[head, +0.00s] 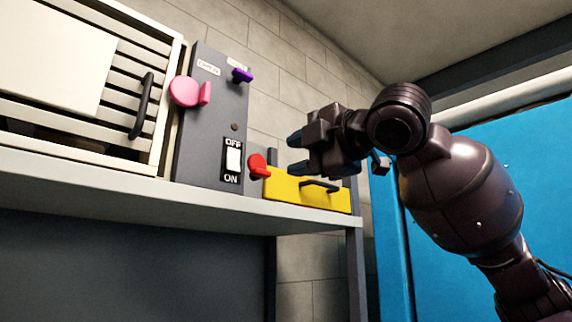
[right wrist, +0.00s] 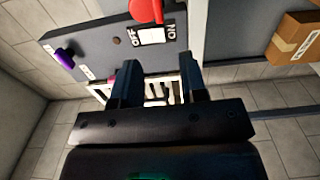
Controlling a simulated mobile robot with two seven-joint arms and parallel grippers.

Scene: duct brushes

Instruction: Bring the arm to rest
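My right gripper (head: 295,154) is raised in front of the wall, to the right of a grey control panel (head: 207,125). Its two fingers are apart, with nothing held between them. The same fingers (right wrist: 159,82) show in the right wrist view, with the panel and a slatted unit beyond the gap. My right arm comes in from the lower right, bent at the elbow and clear of the shelf in the picture. My left gripper is not in view.
The panel carries a pink knob (head: 185,92), purple knob (head: 241,75), red knob (head: 258,165) and white OFF/ON switch (head: 233,160). A yellow box (head: 290,188) and slatted unit (head: 150,75) stand on the shelf (head: 100,187). A cardboard box (right wrist: 292,40) shows in the wrist view.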

